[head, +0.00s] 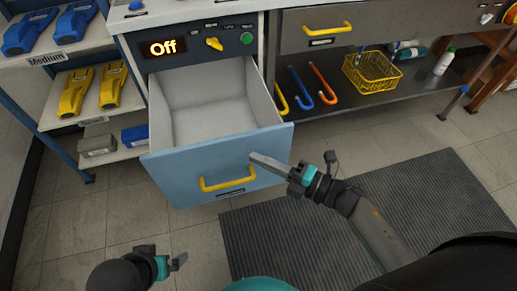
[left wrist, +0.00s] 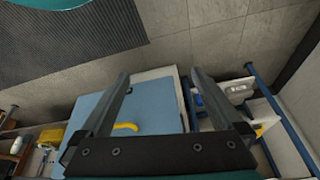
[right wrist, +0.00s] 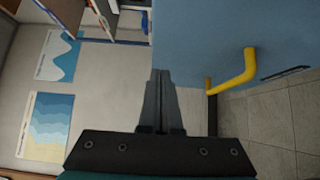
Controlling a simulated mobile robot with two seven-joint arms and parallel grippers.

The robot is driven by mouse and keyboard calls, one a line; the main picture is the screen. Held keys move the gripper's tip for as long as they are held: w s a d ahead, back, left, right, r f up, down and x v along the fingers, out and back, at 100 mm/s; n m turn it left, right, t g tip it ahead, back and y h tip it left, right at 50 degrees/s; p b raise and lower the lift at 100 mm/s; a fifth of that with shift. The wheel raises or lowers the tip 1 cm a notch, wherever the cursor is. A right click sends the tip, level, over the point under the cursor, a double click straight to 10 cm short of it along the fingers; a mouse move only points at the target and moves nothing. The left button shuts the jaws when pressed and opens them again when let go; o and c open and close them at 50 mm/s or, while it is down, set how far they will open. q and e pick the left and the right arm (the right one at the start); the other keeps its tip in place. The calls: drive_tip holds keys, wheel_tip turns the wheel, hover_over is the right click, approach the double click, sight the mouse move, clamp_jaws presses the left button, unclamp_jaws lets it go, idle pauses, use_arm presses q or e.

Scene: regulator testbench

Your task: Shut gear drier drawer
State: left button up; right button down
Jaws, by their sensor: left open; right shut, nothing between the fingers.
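The gear drier drawer (head: 165,172) is pulled out and empty, with a blue front panel and a yellow handle (head: 228,178). Its panel also shows in the left wrist view (left wrist: 160,105) and right wrist view (right wrist: 205,30). My right gripper (head: 254,157) is shut and empty, its fingertips at the upper right part of the blue front; I cannot tell whether they touch it. In the right wrist view the handle (right wrist: 235,75) lies right of the fingers. My left gripper (head: 180,261) is open and empty, low and apart from the drawer.
Shelves with yellow and blue tools stand left. A lower shelf at right holds hooks and a yellow basket (head: 371,72). A grey mat (head: 430,200) covers the floor.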

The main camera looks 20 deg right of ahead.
sight(244, 141)
use_arm(q)
drive_tip(key=shift+r+b, duration=0.55)
drive_tip(key=shift+r, duration=0.9)
use_arm(e)
drive_tip(key=shift+w+d, duration=0.15)
drive_tip(key=shift+w, duration=1.65)
drive_tip(key=shift+w, duration=0.1)
